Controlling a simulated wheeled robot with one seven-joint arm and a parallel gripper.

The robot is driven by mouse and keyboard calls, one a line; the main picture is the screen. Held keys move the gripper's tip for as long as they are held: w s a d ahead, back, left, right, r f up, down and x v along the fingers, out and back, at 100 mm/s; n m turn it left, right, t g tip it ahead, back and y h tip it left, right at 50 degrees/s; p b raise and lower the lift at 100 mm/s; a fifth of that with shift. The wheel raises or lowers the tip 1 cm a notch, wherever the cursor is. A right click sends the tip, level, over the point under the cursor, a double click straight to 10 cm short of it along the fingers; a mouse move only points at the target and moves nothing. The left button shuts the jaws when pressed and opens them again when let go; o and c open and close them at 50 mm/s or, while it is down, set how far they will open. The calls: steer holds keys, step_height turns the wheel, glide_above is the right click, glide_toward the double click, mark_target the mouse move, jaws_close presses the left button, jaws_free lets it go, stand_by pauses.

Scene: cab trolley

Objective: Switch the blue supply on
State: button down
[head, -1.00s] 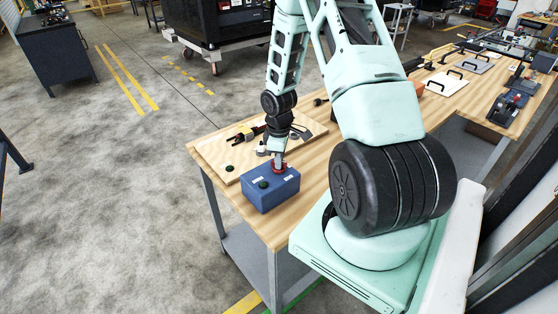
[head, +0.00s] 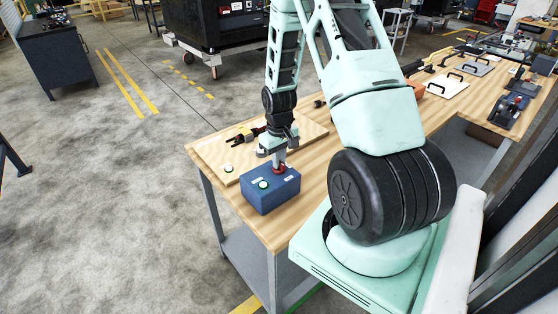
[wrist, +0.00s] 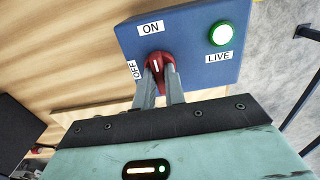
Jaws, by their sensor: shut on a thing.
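The blue supply box (head: 268,195) sits on the near end of the wooden bench. In the wrist view the blue box (wrist: 195,62) carries ON, OFF and LIVE labels, a red knob (wrist: 154,57) and a round lamp (wrist: 221,34). The lamp is lit bright green. The knob's white mark points towards the ON label. My gripper (wrist: 161,76) is shut on the red knob, a finger on each side. In the head view my gripper (head: 279,164) reaches down onto the knob from above, and the lit lamp (head: 263,184) shows beside it.
White plates with black handles (head: 446,84) lie further along the bench.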

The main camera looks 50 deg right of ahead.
stand_by(0.5)
steer(key=c, duration=1.5)
jaws_free()
steer(key=shift+o, duration=0.2)
step_height(320, 180, up, 18)
steer(key=b, duration=0.3)
steer(key=shift+f, duration=0.25)
